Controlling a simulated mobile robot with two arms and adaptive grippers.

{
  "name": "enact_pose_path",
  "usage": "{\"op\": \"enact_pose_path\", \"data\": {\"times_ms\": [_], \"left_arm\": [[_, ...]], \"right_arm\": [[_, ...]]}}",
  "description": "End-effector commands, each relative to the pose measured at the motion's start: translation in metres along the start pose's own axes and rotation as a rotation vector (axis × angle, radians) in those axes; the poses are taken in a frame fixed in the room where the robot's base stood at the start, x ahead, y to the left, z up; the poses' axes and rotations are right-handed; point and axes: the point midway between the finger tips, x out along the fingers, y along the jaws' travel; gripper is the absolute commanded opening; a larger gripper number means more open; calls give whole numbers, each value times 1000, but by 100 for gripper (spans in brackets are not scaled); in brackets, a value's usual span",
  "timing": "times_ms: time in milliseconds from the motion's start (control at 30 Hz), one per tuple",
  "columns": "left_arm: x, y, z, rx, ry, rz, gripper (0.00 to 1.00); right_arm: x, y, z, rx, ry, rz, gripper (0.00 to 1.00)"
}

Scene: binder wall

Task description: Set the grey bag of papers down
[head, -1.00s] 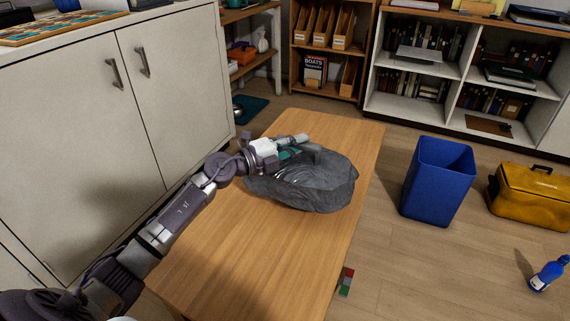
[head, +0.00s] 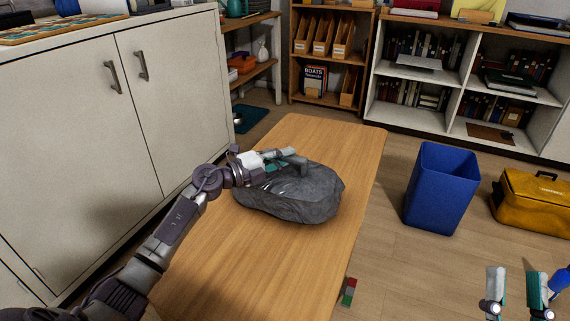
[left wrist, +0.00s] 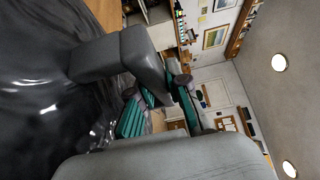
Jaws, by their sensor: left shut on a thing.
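The grey bag of papers (head: 300,195) is a dark, crumpled, shiny sack on the wooden table (head: 335,140). It appears to rest on the tabletop, though its underside is hidden. My left gripper (head: 294,158) is shut on the top of the bag, at its far side. The left wrist view shows the grey fingers close up, with the bag (left wrist: 35,105) filling the left of the picture. My right gripper (head: 516,285) shows at the lower right of the head view, its two fingers apart and empty, away from the table.
A blue bin (head: 440,190) and a yellow tool bag (head: 532,198) stand on the floor right of the table. A white cabinet (head: 70,140) runs along the left. Shelves (head: 460,80) line the back. The table's far end and near part are clear.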

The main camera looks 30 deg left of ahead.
Motion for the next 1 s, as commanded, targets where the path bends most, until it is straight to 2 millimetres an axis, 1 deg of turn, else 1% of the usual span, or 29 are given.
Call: {"op": "enact_pose_path", "data": {"times_ms": [100, 200, 567, 600, 667, 700, 733, 1000], "left_arm": [[0, 7, 0, 1, -1, -4, 0], [0, 9, 0, 2, -1, -3, 0], [0, 10, 0, 2, -1, -2, 0], [0, 12, 0, 1, -1, 0, 21], [0, 11, 0, 1, -1, 0, 31], [0, 11, 0, 1, -1, 0, 37], [0, 11, 0, 1, -1, 0, 41], [0, 11, 0, 2, -1, 0, 41]], "right_arm": [[-2, -2, -16, 5, 103, -4, 40], [-3, -3, -23, 7, 142, -5, 40], [-3, -3, -26, 7, 157, -6, 40], [-3, -3, -26, 7, 159, -6, 40], [-3, -3, -26, 7, 158, -6, 40], [-3, -3, -26, 7, 158, -6, 40], [-3, -3, -26, 7, 158, -6, 40], [-3, -3, -26, 7, 157, -6, 40]]}}
